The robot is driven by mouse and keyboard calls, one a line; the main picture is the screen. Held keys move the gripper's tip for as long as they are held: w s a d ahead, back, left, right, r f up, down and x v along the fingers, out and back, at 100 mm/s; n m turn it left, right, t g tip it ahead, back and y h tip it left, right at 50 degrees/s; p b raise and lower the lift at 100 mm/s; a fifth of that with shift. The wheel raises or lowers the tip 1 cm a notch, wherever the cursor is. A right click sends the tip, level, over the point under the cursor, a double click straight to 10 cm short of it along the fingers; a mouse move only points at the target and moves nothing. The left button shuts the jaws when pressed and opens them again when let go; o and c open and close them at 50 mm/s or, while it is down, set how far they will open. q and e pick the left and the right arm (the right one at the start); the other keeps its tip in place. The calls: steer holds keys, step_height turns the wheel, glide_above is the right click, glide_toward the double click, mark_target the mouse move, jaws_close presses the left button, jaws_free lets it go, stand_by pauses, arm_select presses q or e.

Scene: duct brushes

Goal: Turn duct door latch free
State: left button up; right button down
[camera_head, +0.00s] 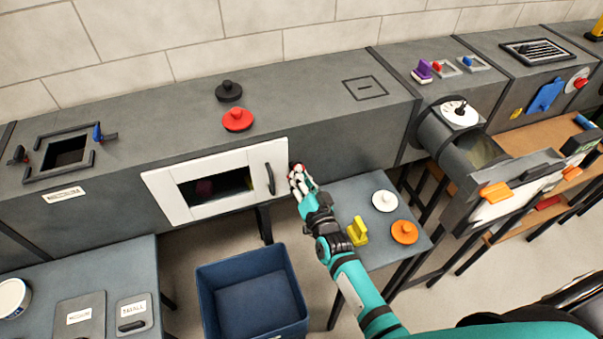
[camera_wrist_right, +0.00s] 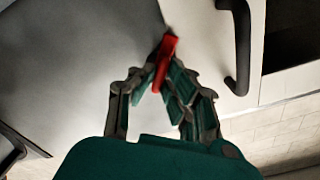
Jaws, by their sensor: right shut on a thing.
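The duct door (camera_head: 163,193) is a white framed panel with a dark window on the front of the grey duct. Its black handle (camera_head: 270,178) is on the right side and also shows in the right wrist view (camera_wrist_right: 238,45). The red latch (camera_wrist_right: 165,62) sits at the door's right edge, and my right gripper (camera_wrist_right: 160,82) is shut on it. In the head view my right gripper (camera_head: 298,178) is at that edge, to the right of the handle, and mostly hides the latch. My left gripper is not in view.
A blue bin (camera_head: 250,325) stands on the floor below the door. A small grey table (camera_head: 345,190) on the right holds a yellow block (camera_head: 357,232), a white disc (camera_head: 384,201) and an orange disc (camera_head: 404,232). Black and red knobbed plugs (camera_head: 237,119) lie on the duct top.

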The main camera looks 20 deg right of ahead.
steer(key=shift+f+n+p, duration=0.1)
steer(key=shift+n+p, duration=0.7)
steer(key=shift+n, duration=2.8)
steer(key=c, duration=1.4)
jaws_free()
steer(key=s, duration=1.2)
steer(key=shift+d, duration=0.2)
